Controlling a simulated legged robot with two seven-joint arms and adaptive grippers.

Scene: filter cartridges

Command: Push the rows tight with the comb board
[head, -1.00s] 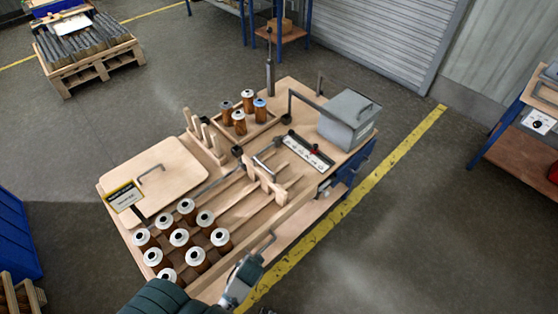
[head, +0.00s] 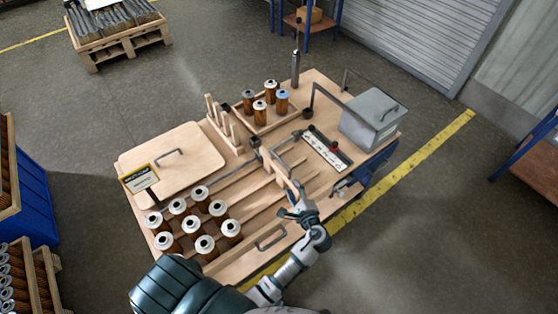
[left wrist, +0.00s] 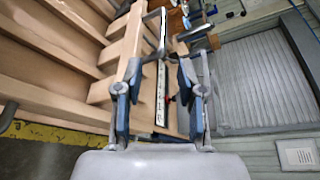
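The comb board (head: 273,164), a pale wooden piece with a dark bar handle, stands across the wooden lanes of the bench. Several brown cartridges (head: 201,197) with white caps stand upright in rows at the lanes' left end, with gaps between some. My left gripper (head: 296,205) is at the near end of the comb board. In the left wrist view its two fingers (left wrist: 158,95) are apart. The comb board (left wrist: 131,48) and its dark handle (left wrist: 155,25) show beyond them; I see no grip on the board. My right gripper is not in view.
A tray (head: 268,128) holds several more cartridges at the back. A grey box (head: 370,117) stands at the right. A wooden lid (head: 180,165) with a handle and a label sign (head: 141,180) are at the left. The lanes between the cartridges and the comb board are clear.

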